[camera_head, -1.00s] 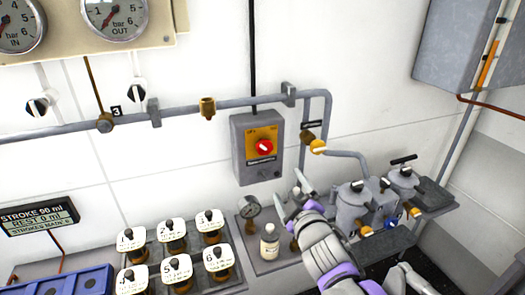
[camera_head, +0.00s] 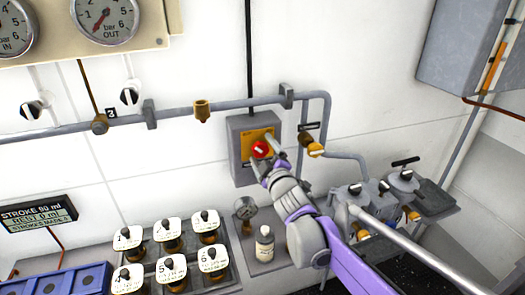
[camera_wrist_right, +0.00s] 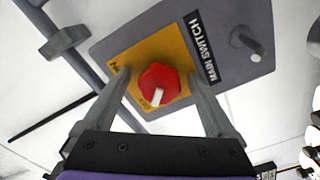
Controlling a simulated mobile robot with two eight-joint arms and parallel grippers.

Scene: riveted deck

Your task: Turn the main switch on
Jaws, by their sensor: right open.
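The main switch is a red round knob (camera_head: 260,149) on a yellow plate, on a grey box (camera_head: 237,126) fixed to the white wall. In the right wrist view the knob (camera_wrist_right: 160,82) shows a white pointer aimed down the picture, with "MAIN SWITCH" lettering (camera_wrist_right: 203,52) beside the plate. An "ON" mark lies near the left finger. My right gripper (camera_head: 263,148) is open at the box, its fingers on either side of the knob. In the wrist view a gap shows between knob and each finger (camera_wrist_right: 158,80). My left gripper is not in view.
Below stand a white bottle (camera_head: 264,244), a gauge (camera_head: 246,209) and several numbered knobs (camera_head: 170,232). Grey canisters (camera_head: 402,180) stand at right.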

